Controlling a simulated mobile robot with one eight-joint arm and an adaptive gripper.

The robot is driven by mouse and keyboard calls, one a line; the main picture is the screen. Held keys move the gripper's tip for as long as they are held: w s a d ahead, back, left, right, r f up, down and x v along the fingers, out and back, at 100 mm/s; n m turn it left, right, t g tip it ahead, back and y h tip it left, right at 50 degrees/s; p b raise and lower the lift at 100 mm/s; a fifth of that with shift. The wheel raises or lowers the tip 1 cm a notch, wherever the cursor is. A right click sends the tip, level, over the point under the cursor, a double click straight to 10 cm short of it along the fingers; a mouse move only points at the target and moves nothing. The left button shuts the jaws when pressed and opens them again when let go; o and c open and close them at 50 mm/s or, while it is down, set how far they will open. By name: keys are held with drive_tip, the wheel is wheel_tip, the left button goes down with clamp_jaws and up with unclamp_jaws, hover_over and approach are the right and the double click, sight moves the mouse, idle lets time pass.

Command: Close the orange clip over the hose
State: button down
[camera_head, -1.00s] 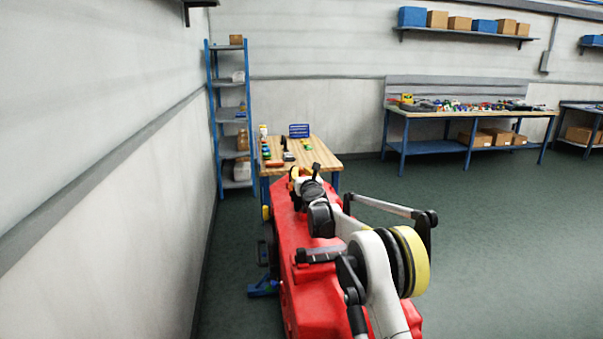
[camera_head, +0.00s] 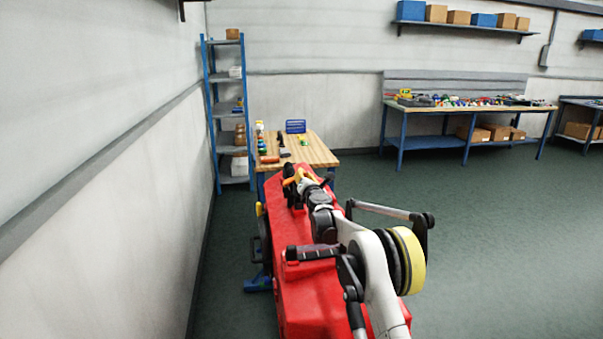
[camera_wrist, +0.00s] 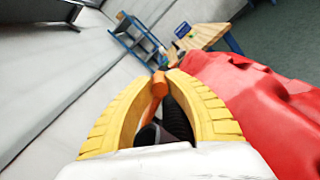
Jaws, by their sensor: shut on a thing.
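The orange clip (camera_wrist: 159,85) shows in the wrist view between the tips of my yellow-padded gripper (camera_wrist: 163,76), which is shut on it. A dark piece (camera_wrist: 176,118), which looks like the hose, lies just right of the clip between the fingers. Whether the clip is over the hose cannot be told. In the head view my gripper (camera_head: 299,180) is at the far end of the red scrubber tank (camera_head: 300,260), with a small bit of orange showing there. The clip's lower part and most of the hose are hidden.
A wooden table (camera_head: 318,152) with small items stands just beyond the tank. A blue shelf rack (camera_head: 213,110) stands by the left wall. A long workbench (camera_head: 460,112) is at the back right. The floor right of the tank is clear.

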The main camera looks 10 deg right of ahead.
drive_tip(key=shift+d+f+m, duration=0.15)
drive_tip(key=shift+f+m, duration=0.1)
drive_tip(key=shift+m, duration=0.5)
drive_tip(key=shift+d+f+m, duration=0.15)
drive_tip(key=shift+f+m, duration=0.05)
drive_tip(key=shift+m, duration=0.55)
drive_tip(key=c, duration=1.3)
unclamp_jaws()
drive_tip(key=s, duration=1.2)
